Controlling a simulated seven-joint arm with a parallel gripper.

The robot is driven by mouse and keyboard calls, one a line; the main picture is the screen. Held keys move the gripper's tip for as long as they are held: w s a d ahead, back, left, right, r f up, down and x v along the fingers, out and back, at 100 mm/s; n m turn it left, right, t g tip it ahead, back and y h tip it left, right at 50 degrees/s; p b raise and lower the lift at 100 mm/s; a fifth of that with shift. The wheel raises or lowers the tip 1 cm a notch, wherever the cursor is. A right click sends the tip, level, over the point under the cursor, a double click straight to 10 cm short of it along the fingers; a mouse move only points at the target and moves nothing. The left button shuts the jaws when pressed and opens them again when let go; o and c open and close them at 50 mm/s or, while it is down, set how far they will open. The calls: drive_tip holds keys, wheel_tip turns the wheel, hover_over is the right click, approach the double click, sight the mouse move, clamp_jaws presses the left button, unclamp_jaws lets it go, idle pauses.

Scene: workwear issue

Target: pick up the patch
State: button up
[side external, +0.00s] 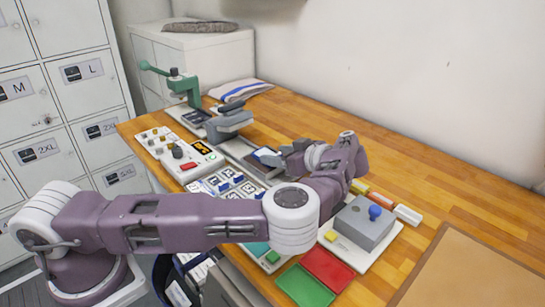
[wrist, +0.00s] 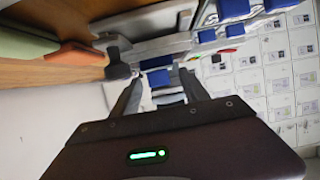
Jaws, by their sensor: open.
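I cannot single out the patch with certainty. A small dark blue piece (wrist: 158,78) shows between and beyond the fingers in the wrist view; it may be the patch or part of a fixture. My gripper (side external: 284,158) is low over the middle of the bench in the side view, beside a pale plate with a blue face (side external: 266,157). In the wrist view my gripper (wrist: 161,86) has its two fingers apart, with no object visibly clamped. My wrist hides part of the bench behind it.
A green-handled press (side external: 184,88) and a grey press (side external: 230,122) stand at the back. A control box (side external: 196,160), a grey box with a blue knob (side external: 362,222), and red (side external: 327,268) and green (side external: 304,286) trays surround the arm.

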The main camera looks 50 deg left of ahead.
drive_tip(key=shift+a+f, duration=0.1)
drive_tip(key=shift+a, duration=0.1)
clamp_jaws()
wheel_tip(320, 180, up, 10)
drive_tip(key=shift+w+a+f, duration=0.1)
drive_tip(key=shift+a+f, duration=0.05)
drive_tip(key=shift+f, duration=0.05)
drive_tip(key=w+a+r+m+t+h, duration=0.2)
drive_tip(key=w+a+m+t+h, duration=0.15)
drive_tip(key=a+m+t, duration=0.5)
drive_tip(key=s+d+r+m+t+h, duration=0.2)
drive_tip(key=s+d+m+t+h, duration=0.3)
drive_tip(key=d+m+h, duration=0.4)
drive_tip(key=d+h, duration=0.1)
drive_tip(key=d, duration=0.3)
drive_tip(key=shift+s+r, duration=0.15)
drive_tip(key=shift+r, duration=0.05)
